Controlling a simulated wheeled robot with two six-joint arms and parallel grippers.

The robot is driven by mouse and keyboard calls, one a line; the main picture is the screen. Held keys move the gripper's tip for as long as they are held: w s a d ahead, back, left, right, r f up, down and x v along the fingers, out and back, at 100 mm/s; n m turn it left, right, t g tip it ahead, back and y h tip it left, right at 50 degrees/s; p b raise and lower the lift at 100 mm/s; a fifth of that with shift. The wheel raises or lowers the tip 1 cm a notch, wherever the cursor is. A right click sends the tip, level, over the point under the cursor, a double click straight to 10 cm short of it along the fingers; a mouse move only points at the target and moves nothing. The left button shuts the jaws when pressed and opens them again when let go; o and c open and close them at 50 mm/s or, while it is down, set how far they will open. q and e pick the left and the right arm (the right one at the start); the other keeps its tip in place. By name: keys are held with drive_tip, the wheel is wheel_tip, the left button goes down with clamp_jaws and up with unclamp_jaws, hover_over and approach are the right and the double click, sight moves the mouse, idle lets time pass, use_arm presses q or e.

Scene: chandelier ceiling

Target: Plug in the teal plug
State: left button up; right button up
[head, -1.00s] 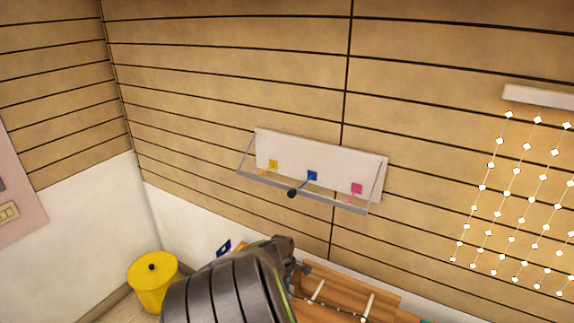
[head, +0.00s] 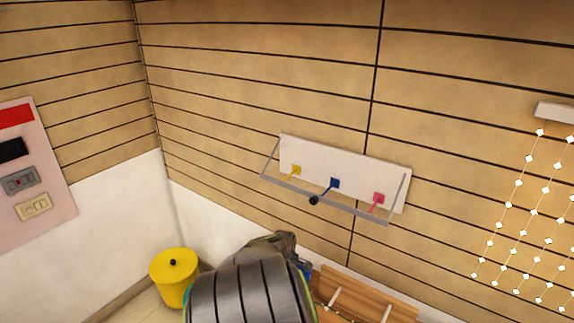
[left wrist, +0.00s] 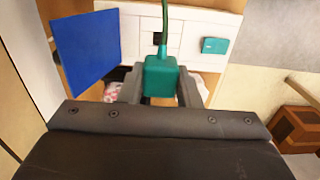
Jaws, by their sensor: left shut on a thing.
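The teal plug (left wrist: 160,76) is between the two fingers of my left gripper (left wrist: 162,84) in the left wrist view. The gripper is shut on it, and a green cord runs up from the plug. A flat teal piece (left wrist: 215,46) shows on a white panelled front to the right of the plug, apart from it. I cannot tell whether it is a socket. In the head view my left arm rises from the bottom middle, and its fingertips and the plug are hidden there. My right gripper is in neither view.
A white wall rack (head: 345,172) has yellow, blue and pink pieces. A pink board (head: 35,165) with switch-like fittings is at the left. A yellow bin (head: 174,278) stands in the corner. A blue panel (left wrist: 85,55) is left of the plug in the left wrist view.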

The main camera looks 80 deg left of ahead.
use_arm(q)
drive_tip(key=shift+f, duration=0.15)
idle(0.3)
wheel_tip(320, 180, down, 8)
drive_tip(key=b, duration=0.7)
drive_tip(key=shift+r+b, duration=0.25)
drive_tip(key=shift+b, duration=0.05)
drive_tip(key=shift+f+b, duration=0.7)
drive_tip(key=shift+f+b, duration=0.6)
idle(2.0)
drive_tip(key=o, duration=1.4)
drive_tip(key=shift+o, duration=0.2)
drive_tip(key=shift+r, duration=0.1)
